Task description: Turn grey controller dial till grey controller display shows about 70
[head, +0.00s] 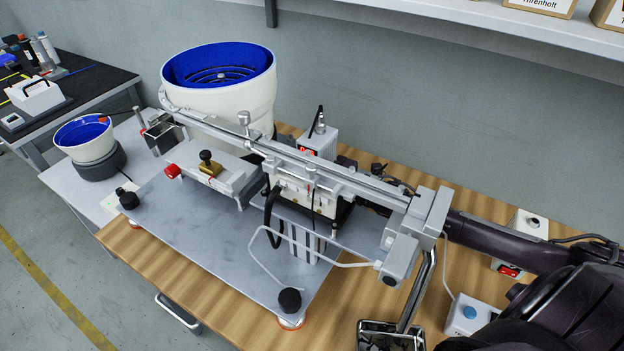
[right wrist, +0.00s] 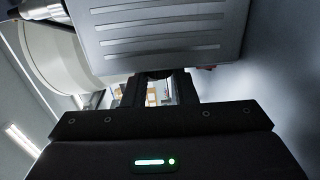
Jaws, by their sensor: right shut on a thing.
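The grey controller (head: 322,138) is a small light box behind the gantry rail, next to the large bowl. Its red-lit display (head: 306,151) is partly covered by the rail, and its digits are too small to read. In the right wrist view the grey ribbed casing (right wrist: 155,38) fills the top. My right gripper (right wrist: 157,88) is just below the casing's edge, its fingers shut on a dark round piece (right wrist: 158,74), which looks like the dial. In the head view my right arm reaches in from the right behind the gantry, which hides the fingertips. My left gripper is not in view.
The gantry rail (head: 290,155) runs across the station in front of my right arm. A large blue-lined bowl (head: 222,105) stands behind it. Another box with a knob (head: 528,223) sits at the right, and a blue-button box (head: 468,314) is near the front right.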

